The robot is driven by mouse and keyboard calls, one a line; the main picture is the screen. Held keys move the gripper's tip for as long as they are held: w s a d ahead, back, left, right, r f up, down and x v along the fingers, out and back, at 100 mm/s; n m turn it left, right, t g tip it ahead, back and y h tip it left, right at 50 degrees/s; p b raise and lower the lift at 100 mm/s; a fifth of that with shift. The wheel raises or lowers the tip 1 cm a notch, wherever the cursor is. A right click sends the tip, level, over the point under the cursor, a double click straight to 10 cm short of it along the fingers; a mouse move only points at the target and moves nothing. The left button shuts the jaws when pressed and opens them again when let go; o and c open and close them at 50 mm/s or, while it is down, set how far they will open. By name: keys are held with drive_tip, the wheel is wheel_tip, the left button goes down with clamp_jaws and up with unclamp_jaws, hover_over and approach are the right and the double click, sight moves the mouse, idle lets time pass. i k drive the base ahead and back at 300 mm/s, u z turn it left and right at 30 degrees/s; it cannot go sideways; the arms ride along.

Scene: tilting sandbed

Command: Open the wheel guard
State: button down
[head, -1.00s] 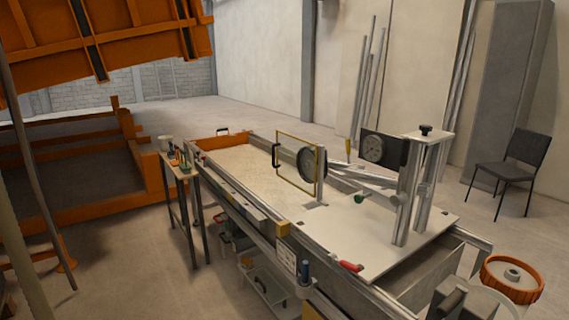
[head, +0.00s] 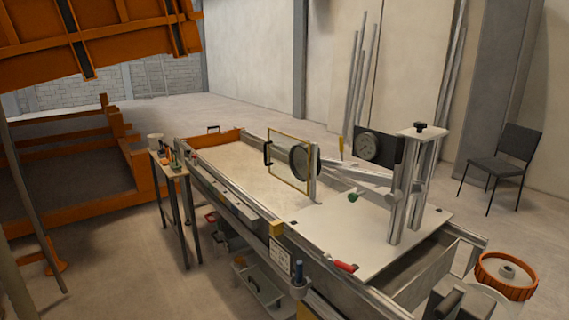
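The wheel guard (head: 287,172) is a clear upright panel in a thin yellow frame. It stands over the sandbed, in front of a dark round wheel (head: 306,161). A black handle (head: 267,152) is on its left edge. The guard looks closed across the wheel, but I cannot be sure. Dark blocky parts, which seem to be my gripper (head: 455,298), show at the bottom right edge, far from the guard. Their fingers cannot be made out clearly, and I see nothing held.
The long sandbed (head: 235,172) ends in a white plate (head: 350,232) with posts and a dial gauge (head: 367,147). A red-handled item (head: 344,266) lies at the plate's near edge. A tool stand (head: 170,172) is at left. A chair (head: 500,163) and an orange ring (head: 507,290) are at right.

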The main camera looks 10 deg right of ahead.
sight(268, 142)
drive_tip(key=k, duration=0.65)
drive_tip(key=u, duration=0.25)
drive_tip(key=i, duration=1.1)
drive_tip(key=u, duration=0.6)
drive_tip(key=i, duration=0.75)
drive_tip(key=u, duration=0.7)
drive_tip(key=i, duration=1.4)
drive_tip(key=u, duration=0.35)
